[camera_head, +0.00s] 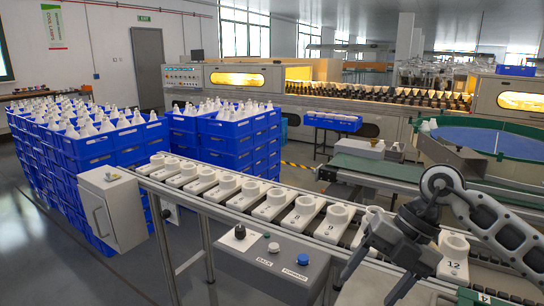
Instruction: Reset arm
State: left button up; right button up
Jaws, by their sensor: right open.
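My right gripper (372,283) reaches in from the right, pointing down and to the left. It is open with its dark fingers apart, and I see nothing between them. It hangs in front of the near end of a row of white numbered holders (299,217) on a rail line. The gripper and wrist cover part of the holders near number 12 (453,258). Whether the gripper touches a holder I cannot tell. My left gripper is not in view.
A grey control box (255,262) with a black knob, a white button and a blue button (303,259) is left of the gripper. Stacked blue crates (97,147) of white bulbs stand at left. A lit oven machine (238,78) and a round blue table (480,138) are behind.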

jog(key=s+a+r+y+p, duration=0.1)
jog(key=s+a+y, duration=0.2)
jog(key=a+y, duration=0.4)
jog(key=s+a+r+y, duration=0.2)
jog(key=s+a+y, duration=0.25)
jog(key=a, duration=0.45)
jog(key=w+d+f+m+t+h+p, duration=0.1)
jog(key=w+d+f+m+t+h, duration=0.2)
jog(key=m+t, duration=0.7)
jog(key=d+f+m+t+h, duration=0.2)
jog(key=d+m+t+h, duration=0.15)
jog(key=m+t, duration=0.75)
jog(key=s+d+f+m+g+h, duration=0.3)
jog(key=s+f, duration=0.3)
jog(key=f, duration=0.2)
jog(key=s+d+f+m+g+h+p, duration=0.1)
jog(key=s+d+f+m+g+h, duration=0.2)
jog(key=f, duration=0.5)
jog(key=s+m+g+h, duration=0.1)
jog(key=s+m+g, duration=0.1)
jog(key=m+g, duration=0.1)
jog(key=shift+s+f, duration=0.35)
